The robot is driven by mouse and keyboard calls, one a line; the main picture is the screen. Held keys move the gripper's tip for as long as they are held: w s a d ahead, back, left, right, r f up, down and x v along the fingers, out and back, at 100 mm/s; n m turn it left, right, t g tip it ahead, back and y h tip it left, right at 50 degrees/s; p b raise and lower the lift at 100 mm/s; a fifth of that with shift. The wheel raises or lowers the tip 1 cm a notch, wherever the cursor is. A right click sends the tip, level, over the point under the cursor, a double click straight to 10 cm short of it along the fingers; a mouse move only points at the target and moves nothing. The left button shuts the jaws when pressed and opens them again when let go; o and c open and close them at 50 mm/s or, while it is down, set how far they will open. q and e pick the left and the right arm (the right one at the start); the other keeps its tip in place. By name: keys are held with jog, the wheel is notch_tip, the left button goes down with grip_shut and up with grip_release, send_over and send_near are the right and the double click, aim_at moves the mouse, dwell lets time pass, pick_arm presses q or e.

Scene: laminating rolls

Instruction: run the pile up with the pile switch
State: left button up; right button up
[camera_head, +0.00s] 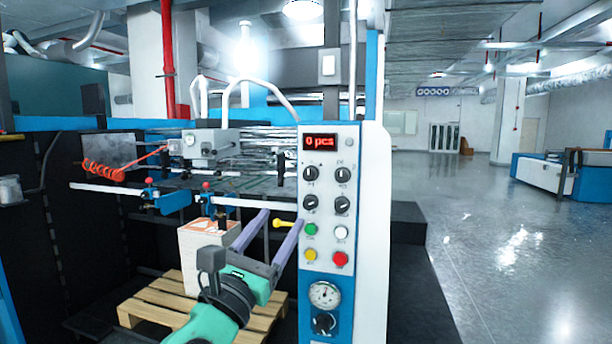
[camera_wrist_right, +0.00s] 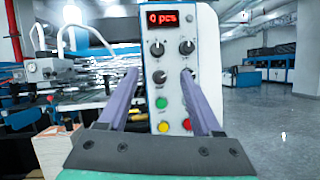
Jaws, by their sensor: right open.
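The white control panel (camera_head: 327,255) faces me, with several black rotary switches, coloured buttons and a red "0 pcs" display (camera_head: 320,142). Which switch is the pile switch I cannot tell; no label is legible. The pile (camera_head: 208,243) is a box-shaped stack standing on a wooden pallet (camera_head: 155,300), left of the panel. My right gripper (camera_head: 282,216) is open and empty, its two purple fingers pointing at the panel. In the right wrist view the fingers (camera_wrist_right: 160,73) stand either side of the left switches and the buttons. My left gripper is not in view.
A pressure gauge (camera_head: 324,294) and black knob (camera_head: 324,323) sit below the buttons. A feeder head with a red coiled hose (camera_head: 103,171) is above the pile. Open floor (camera_head: 480,240) lies right.

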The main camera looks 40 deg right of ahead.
aim_at(308, 178)
jog(key=p+x, duration=0.2)
jog(key=x, duration=0.4)
jog(key=p+x, duration=0.3)
jog(key=x, duration=0.4)
jog(key=shift+w+d+r, duration=0.1)
jog(key=shift+w+d, duration=0.05)
jog(key=shift+w, duration=0.2)
jog(key=shift+w+d, duration=0.3)
jog(key=shift+d, duration=0.15)
jog(key=shift+a, duration=0.1)
grip_shut()
